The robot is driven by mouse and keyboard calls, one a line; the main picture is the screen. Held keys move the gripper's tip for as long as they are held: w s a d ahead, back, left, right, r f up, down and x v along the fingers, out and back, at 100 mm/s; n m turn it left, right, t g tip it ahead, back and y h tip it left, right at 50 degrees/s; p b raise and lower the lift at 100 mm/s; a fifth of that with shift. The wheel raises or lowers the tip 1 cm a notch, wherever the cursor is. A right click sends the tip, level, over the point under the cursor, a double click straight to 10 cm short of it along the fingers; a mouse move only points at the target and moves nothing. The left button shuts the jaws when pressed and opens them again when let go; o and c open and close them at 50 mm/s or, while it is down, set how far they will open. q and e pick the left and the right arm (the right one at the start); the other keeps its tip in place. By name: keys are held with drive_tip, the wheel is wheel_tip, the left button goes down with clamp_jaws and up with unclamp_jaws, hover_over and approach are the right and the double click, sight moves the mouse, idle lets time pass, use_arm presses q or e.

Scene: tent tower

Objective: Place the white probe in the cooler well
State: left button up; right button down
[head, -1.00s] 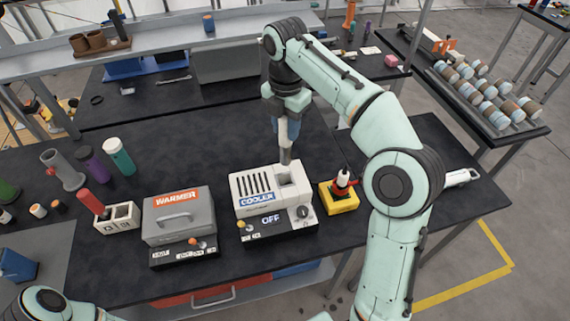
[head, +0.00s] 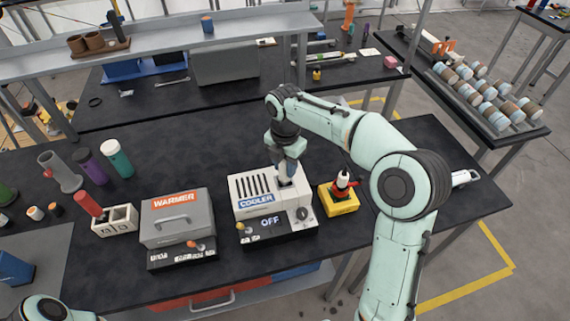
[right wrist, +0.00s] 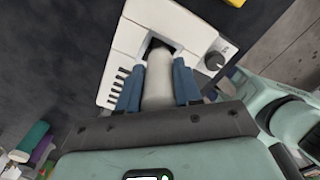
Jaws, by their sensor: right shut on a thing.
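The white probe (right wrist: 158,82) is between the blue fingers of my right gripper (right wrist: 158,92) in the right wrist view. Its far end reaches into the dark opening of the cooler well (right wrist: 157,44); how deep it sits is hidden. The white cooler (head: 254,196), marked OFF, stands near the front of the black table. In the head view my right gripper (head: 289,172) is right over the well, shut on the probe, and hides most of it. My left gripper is out of view; only part of the left arm shows at the bottom left.
A grey warmer (head: 176,222) stands left of the cooler. A yellow block (head: 340,201) with a white-and-red piece is close on its right. A white two-hole holder (head: 117,220) with a red tool is farther left. The table behind the cooler is clear.

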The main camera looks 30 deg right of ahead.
drive_tip(key=shift+r, duration=0.1)
drive_tip(key=shift+w, duration=0.1)
drive_tip(key=c, duration=0.8)
unclamp_jaws()
drive_tip(key=shift+f, duration=0.2)
drive_tip(key=shift+o, duration=0.2)
wheel_tip(320, 180, up, 7)
drive_tip(key=shift+w+f+p, duration=0.1)
drive_tip(key=shift+p, duration=0.45)
drive_tip(key=r, duration=0.5)
drive_tip(key=shift+s+r, duration=0.2)
drive_tip(key=shift+r, duration=0.1)
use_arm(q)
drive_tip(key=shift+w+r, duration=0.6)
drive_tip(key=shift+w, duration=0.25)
